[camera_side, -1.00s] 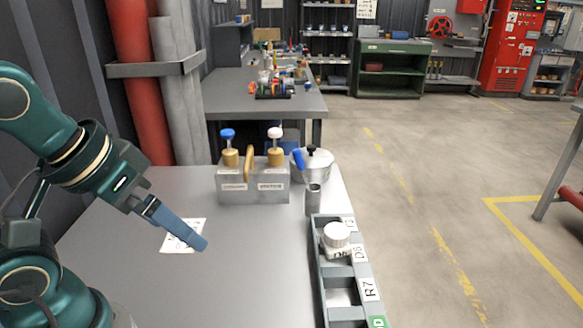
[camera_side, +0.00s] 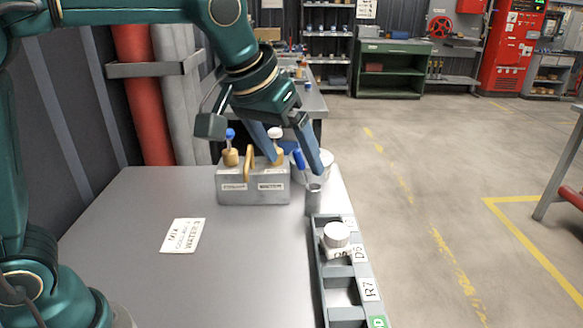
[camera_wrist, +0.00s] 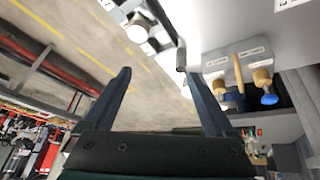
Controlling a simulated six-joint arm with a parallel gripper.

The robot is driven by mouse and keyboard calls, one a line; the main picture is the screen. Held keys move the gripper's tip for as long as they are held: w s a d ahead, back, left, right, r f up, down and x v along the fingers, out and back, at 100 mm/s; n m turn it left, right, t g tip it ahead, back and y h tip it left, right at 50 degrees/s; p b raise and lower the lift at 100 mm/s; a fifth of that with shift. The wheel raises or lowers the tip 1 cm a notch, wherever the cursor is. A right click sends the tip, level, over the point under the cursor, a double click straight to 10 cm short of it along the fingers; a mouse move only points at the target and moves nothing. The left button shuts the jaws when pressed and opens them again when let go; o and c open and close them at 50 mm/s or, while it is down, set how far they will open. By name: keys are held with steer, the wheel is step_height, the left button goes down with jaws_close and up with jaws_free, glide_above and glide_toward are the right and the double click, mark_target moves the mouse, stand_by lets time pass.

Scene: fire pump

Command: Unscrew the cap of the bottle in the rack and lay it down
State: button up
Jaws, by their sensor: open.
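The bottle's white round cap (camera_side: 336,234) shows in the side view on the bottle, which sits in a far compartment of the long grey rack (camera_side: 317,272). The cap also shows at the top of the wrist view (camera_wrist: 137,33). The rack body hides most of the bottle. My gripper (camera_side: 297,164) is open, its two blue fingers spread and pointing down, beyond the rack's far end and above the tool cup and caddy area. In the wrist view the space between the fingers (camera_wrist: 160,74) holds nothing. The cap lies apart from both fingers.
A grey caddy (camera_side: 253,187) with blue-topped and white-topped tan bottles and a handle stands left of a metal cup (camera_side: 314,200) with a blue-handled tool. A lidded pot (camera_side: 326,165) is behind. A printed sheet (camera_side: 183,235) lies on the otherwise clear left tabletop.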

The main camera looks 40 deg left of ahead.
steer(key=g, duration=0.1)
glide_above(336, 230)
steer(key=s+a, duration=0.1)
steer(key=s, duration=0.1)
step_height(336, 230, down, 6)
steer(key=f, duration=0.1)
steer(key=d+f+m+g, duration=0.1)
steer(key=f, duration=0.1)
steer(key=shift+d+f, duration=0.1)
steer(key=shift+f, duration=0.15)
steer(key=shift+x, duration=2.45)
steer(key=c, duration=1.4)
steer(key=o, duration=0.5)
steer(key=c, duration=0.4)
steer(key=shift+n+y, duration=0.3)
steer(key=shift+n, duration=0.4)
steer(key=shift+c, duration=0.2)
steer(key=shift+r, duration=0.1)
